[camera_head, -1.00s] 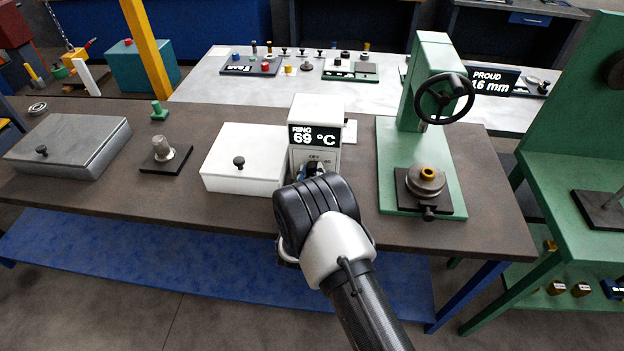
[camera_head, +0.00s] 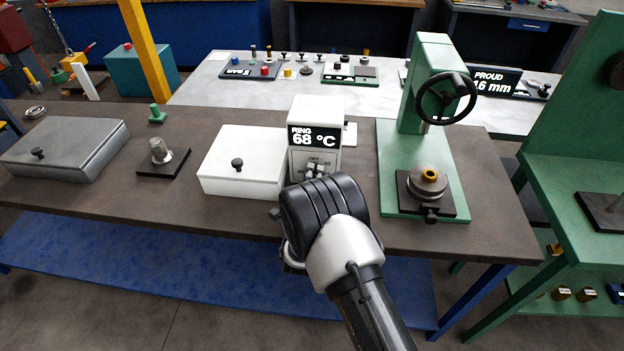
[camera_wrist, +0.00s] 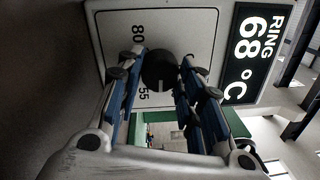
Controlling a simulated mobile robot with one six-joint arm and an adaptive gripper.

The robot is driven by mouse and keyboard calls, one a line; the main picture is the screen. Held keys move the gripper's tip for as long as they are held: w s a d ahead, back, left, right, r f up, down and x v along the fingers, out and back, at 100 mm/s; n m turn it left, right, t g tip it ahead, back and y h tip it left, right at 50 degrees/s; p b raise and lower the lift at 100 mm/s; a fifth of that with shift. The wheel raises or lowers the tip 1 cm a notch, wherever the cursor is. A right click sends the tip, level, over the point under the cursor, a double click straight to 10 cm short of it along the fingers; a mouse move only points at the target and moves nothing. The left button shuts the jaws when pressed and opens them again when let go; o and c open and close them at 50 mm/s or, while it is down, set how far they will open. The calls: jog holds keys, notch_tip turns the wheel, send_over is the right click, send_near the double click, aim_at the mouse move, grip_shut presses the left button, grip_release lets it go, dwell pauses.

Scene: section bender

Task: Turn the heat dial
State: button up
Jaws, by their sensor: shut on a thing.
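The heat dial (camera_wrist: 160,72) is a round black knob on the white front panel of the ring heater (camera_head: 317,110). In the wrist view, labels 80 and 55 show around it, and a pale mark runs across its face. My gripper (camera_wrist: 160,66) has its blue-padded fingers on either side of the dial, shut on it. In the head view my gripper (camera_head: 313,170) is at the lower front of the heater, and my wrist hides part of the panel. The display (camera_head: 313,136) reads RING 68 °C.
A white lidded box (camera_head: 225,175) stands directly left of the heater. A green press (camera_head: 385,190) with a black handwheel stands to the right. A grey box (camera_head: 60,140) and a metal post on a dark plate (camera_head: 165,168) are further left on the brown bench.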

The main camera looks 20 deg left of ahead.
jog(key=shift+n+y, duration=0.3)
jog(key=shift+n, duration=1.8)
jog(key=o, duration=1.1)
jog(key=shift+s, duration=0.1)
jog(key=v, duration=1.2)
jog(key=shift+d+r, duration=0.1)
jog(key=shift+r, duration=0.1)
